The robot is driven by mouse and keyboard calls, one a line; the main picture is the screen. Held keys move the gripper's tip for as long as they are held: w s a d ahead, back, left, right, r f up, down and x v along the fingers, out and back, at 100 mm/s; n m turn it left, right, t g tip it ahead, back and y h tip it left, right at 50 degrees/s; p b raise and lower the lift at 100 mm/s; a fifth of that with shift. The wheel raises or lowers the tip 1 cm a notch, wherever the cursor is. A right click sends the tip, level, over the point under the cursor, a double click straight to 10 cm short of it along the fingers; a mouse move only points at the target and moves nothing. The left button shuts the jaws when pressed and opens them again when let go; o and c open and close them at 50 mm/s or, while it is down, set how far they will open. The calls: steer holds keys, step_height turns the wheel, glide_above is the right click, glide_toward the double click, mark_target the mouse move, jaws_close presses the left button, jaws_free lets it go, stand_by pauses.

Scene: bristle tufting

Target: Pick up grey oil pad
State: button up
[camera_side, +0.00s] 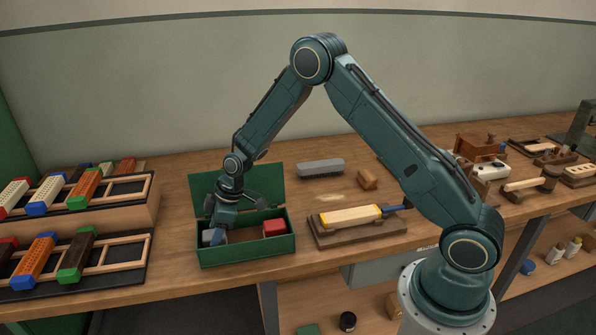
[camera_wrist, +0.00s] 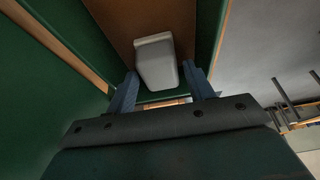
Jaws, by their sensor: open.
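The grey oil pad (camera_wrist: 155,62) is a pale grey block with rounded edges. In the wrist view it lies on the brown floor of a green box, ahead of and between my two blue-grey fingers. My gripper (camera_wrist: 160,78) is open, with a gap on either side of the pad; I cannot tell how far down the fingers reach around it. In the side view my gripper (camera_side: 214,238) points down into the left part of the green box (camera_side: 248,254) and mostly hides the pad.
A red block (camera_side: 274,228) sits in the box's right part. The box's raised lid (camera_side: 262,184) stands behind my gripper. A grey brush-like block (camera_side: 320,168) lies behind, and a yellow-ended brush on a wooden stand (camera_side: 350,217) is to the right. Brush racks (camera_side: 110,250) stand left.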

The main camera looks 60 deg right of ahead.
steer(key=shift+x, duration=1.1)
steer(key=c, duration=0.8)
steer(key=shift+o, duration=0.2)
steer(key=shift+r, duration=0.15)
step_height(320, 180, up, 20)
